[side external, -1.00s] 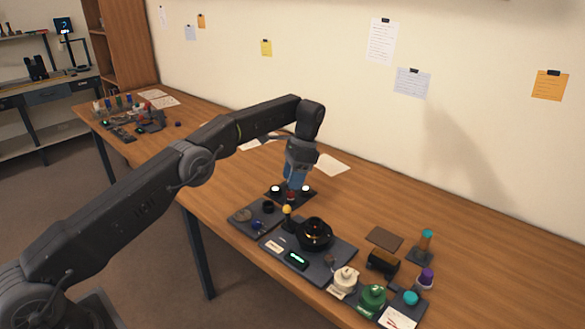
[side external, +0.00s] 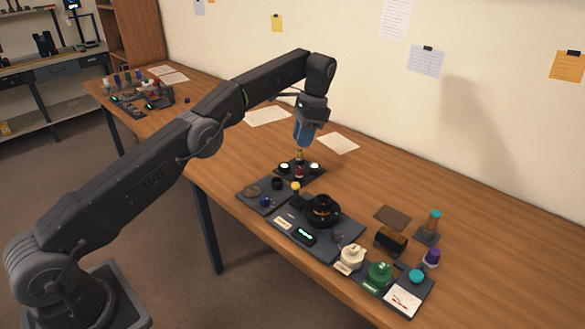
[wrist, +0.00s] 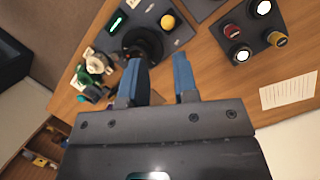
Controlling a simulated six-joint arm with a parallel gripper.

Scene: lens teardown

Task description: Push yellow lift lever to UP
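The yellow-knobbed lever (side external: 296,187) stands on the dark base plate (side external: 283,238) beside the round black lens part (side external: 322,211). In the wrist view the yellow knob (wrist: 167,21) shows near the top, beyond my fingers. My gripper (side external: 300,146) has blue fingers and is above the small pad, behind the lever in the side view. In the wrist view its fingers (wrist: 162,64) are apart with nothing between them. No contact with the lever is visible.
The small pad (side external: 316,179) carries white-lit buttons and red and yellow knobs. White and green parts (side external: 379,275) and a paper-topped plate (side external: 402,300) stand at front right. Papers lie behind.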

